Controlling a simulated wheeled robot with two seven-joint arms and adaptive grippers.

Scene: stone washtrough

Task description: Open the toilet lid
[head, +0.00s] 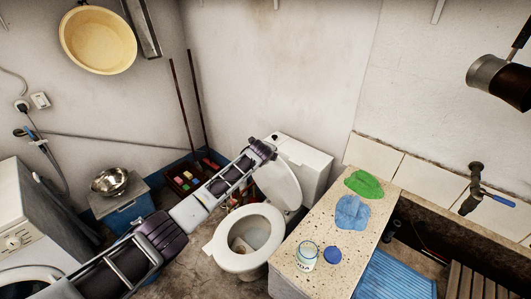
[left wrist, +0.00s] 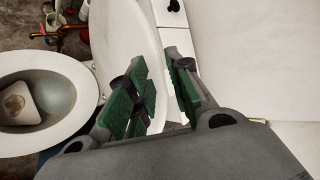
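The white toilet (head: 226,251) stands in the middle of the head view. Its lid (head: 280,183) is raised, tilted back towards the cistern (head: 303,153), with the seat down and the bowl exposed. In the left wrist view the lid (left wrist: 122,35) stands up beside the seat (left wrist: 72,78). My left gripper (head: 264,149) is at the upper part of the lid. Its green-padded fingers (left wrist: 162,86) are apart, with the lid's edge close by or between them; contact is unclear. My right gripper is not in view.
A speckled counter (head: 313,232) with a green cloth (head: 364,184), a blue cloth (head: 352,212) and a jar (head: 307,254) stands right of the toilet. A crate (head: 186,178) and a metal bowl (head: 110,182) are at the left. The wall is close behind the cistern.

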